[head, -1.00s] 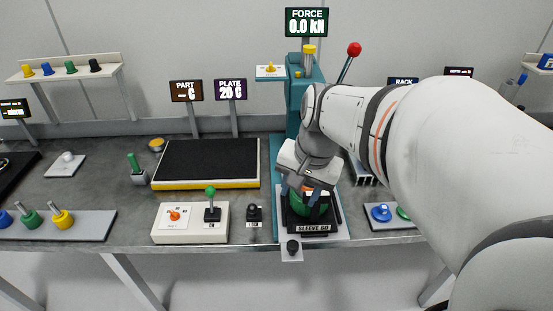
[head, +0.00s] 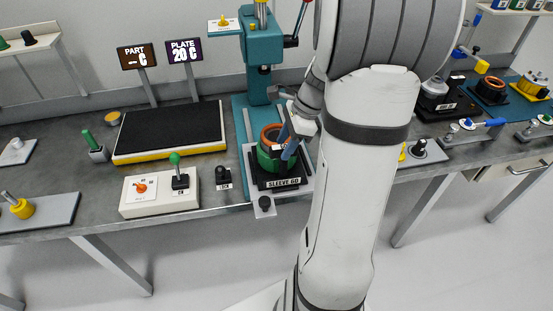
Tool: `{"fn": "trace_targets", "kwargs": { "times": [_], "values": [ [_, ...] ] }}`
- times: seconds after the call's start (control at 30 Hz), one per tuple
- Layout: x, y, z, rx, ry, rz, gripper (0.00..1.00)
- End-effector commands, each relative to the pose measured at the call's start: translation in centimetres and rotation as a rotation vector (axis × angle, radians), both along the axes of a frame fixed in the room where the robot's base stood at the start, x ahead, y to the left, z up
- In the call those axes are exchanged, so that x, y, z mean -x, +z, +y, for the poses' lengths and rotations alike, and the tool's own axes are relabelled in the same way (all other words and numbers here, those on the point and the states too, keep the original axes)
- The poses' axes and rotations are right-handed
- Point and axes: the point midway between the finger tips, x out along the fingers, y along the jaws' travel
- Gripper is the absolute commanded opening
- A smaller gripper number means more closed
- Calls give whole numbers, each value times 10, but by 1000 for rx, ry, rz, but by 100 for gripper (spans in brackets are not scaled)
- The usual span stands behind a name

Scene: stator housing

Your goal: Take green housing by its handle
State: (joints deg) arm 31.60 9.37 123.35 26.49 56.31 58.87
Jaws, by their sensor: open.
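The green housing (head: 265,159) sits upright in the black fixture marked SLEEVE GO (head: 281,185), under the teal press. A copper-coloured ring (head: 270,134) shows inside its top. My gripper (head: 290,147) is open at the housing's right side, its bluish finger overlapping the housing's edge in the picture. I cannot tell whether it touches the housing. The housing's handle cannot be made out; the right side is partly hidden behind my gripper and arm.
The teal press (head: 262,60) stands just behind the fixture. A black-topped plate with yellow edge (head: 170,130) and a white control box with a green-knobbed lever (head: 160,192) lie to the left. A black knob (head: 264,205) juts out in front. More fixtures stand at the right.

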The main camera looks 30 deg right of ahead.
Motion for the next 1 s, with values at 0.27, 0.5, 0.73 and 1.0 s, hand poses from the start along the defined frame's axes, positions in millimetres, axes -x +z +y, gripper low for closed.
{"fn": "trace_targets", "kwargs": {
  "times": [0.27, 0.5, 0.73, 1.0],
  "values": [
    [-2, -15, 6, 1, -1, -1, 44],
    [-2, -15, 6, 1, -1, -1, 34],
    [-2, -15, 5, 1, -1, -1, 15],
    [-2, -14, 5, 2, -1, -2, 0]
  ]
}}
